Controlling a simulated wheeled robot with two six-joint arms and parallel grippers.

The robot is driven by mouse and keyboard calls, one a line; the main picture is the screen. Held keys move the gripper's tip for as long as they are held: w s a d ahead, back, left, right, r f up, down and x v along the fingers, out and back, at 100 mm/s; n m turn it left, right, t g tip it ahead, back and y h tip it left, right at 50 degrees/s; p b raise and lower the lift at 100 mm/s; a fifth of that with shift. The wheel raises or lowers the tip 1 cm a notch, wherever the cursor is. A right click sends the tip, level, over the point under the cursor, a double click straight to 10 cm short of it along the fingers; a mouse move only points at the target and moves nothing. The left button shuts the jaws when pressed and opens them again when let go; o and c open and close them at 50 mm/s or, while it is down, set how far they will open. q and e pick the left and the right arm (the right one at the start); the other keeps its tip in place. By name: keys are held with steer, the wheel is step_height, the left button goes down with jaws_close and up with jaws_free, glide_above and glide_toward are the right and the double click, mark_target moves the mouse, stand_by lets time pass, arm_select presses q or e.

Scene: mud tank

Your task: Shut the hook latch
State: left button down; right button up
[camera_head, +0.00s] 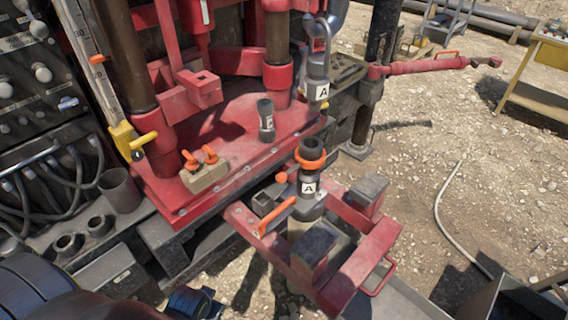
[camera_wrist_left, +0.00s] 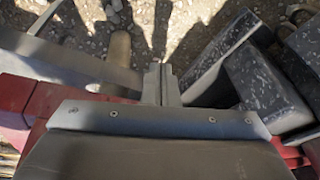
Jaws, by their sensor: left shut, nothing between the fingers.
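A grey curved, hook-like piece (camera_head: 320,38) stands at the top middle of the head view, above a grey body labelled A (camera_head: 319,88). Its latch is too small to make out, so I cannot tell whether it is open or shut. My left gripper (camera_wrist_left: 162,84) shows in the left wrist view with its two narrow fingers together and nothing between them. Gravel and dark metal edges lie beyond the fingers; no hook shows there. My right gripper is not in view.
A red deck (camera_head: 235,135) bears an orange-topped block (camera_head: 205,173). In front, a red frame (camera_head: 362,262) holds a second A-labelled grey piece (camera_head: 311,187) with an orange ring (camera_head: 310,153). A control panel (camera_head: 30,75) stands left. Open gravel (camera_head: 490,170) lies right.

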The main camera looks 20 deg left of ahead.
arm_select(q)
steer(key=w+d+r+m+t+h, duration=0.1)
steer(key=w+d+r+t, duration=0.15)
steer(key=w+r, duration=0.9)
steer(key=w+d+r+m+t+h, duration=0.1)
steer(key=w+r+t, duration=0.3)
steer(key=r, duration=1.5)
steer(key=w+d+r+m+t+h, duration=0.15)
steer(key=w+r+t, duration=0.25)
steer(key=w+r, duration=0.75)
steer(key=s+d+r+m+t+h, duration=0.1)
steer(key=s+r, duration=0.1)
steer(key=r, duration=0.8)
steer(key=s+d+r+t+h, duration=0.1)
steer(key=s+d+r+t, duration=0.1)
steer(key=r, duration=0.9)
steer(key=s+d+r+m+t+h, duration=0.1)
steer(key=s+d+r, duration=0.1)
steer(key=r, duration=0.9)
steer(key=shift+s+d+m+t+h+b, duration=0.2)
steer(key=shift+s+m+t+h+b, duration=0.05)
steer(key=shift+m+t+h+b, duration=0.1)
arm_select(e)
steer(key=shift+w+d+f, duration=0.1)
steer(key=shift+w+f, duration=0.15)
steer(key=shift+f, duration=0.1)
